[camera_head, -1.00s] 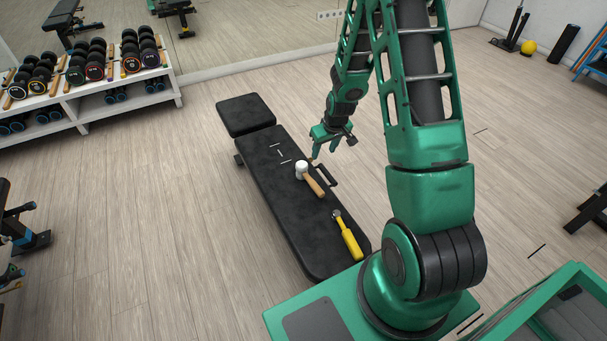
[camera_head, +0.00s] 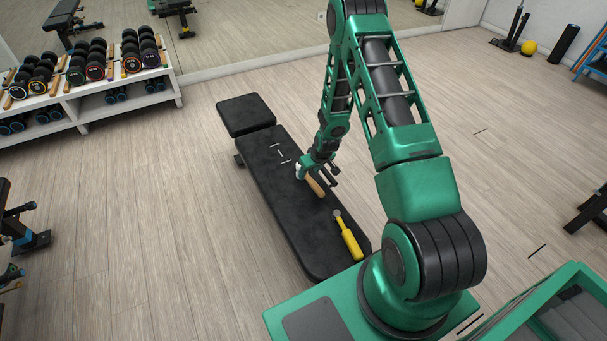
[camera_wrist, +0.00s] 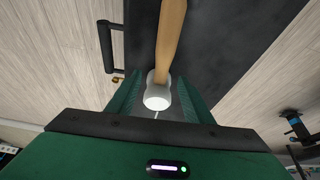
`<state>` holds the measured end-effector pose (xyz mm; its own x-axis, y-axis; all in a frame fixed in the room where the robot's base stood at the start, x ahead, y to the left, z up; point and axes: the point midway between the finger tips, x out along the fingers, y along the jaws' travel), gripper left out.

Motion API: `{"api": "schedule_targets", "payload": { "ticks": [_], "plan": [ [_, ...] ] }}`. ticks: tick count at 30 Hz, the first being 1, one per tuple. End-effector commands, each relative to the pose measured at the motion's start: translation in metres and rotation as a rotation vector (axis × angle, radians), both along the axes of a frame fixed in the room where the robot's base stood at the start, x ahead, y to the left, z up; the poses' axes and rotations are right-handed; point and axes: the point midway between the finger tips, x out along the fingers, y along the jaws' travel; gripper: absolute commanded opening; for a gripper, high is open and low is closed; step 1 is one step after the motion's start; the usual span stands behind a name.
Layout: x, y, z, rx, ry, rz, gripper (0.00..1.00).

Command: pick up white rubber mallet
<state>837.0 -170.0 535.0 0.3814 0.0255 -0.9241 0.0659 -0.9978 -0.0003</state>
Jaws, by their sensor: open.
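The white rubber mallet lies on the black padded bench (camera_head: 268,165). Its wooden handle (camera_head: 315,186) shows in the head view, while its white head (camera_head: 299,170) is mostly hidden behind my gripper (camera_head: 312,172). In the wrist view the white mallet head (camera_wrist: 158,95) sits between my two green fingers (camera_wrist: 160,100), with the wooden handle (camera_wrist: 171,40) running up and away. My gripper is open, with gaps on either side of the mallet head. Whether the fingers touch the bench cannot be told.
A yellow-handled hammer (camera_head: 348,237) lies on the bench nearer my base. A black bench handle (camera_wrist: 106,46) sticks out at the bench's side. A white dumbbell rack (camera_head: 105,97) stands at the back left. The wooden floor around the bench is mostly clear.

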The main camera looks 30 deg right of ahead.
Motion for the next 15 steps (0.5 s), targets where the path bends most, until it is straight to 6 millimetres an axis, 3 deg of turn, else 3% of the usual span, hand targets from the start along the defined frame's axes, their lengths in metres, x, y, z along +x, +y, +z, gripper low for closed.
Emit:
{"api": "schedule_targets", "payload": {
  "ticks": [9,15],
  "plan": [
    [0.012,0.002,-0.037,0.0,0.002,0.0,0.47],
    [0.017,0.003,-0.048,0.0,0.001,0.0,0.47]
  ]
}}
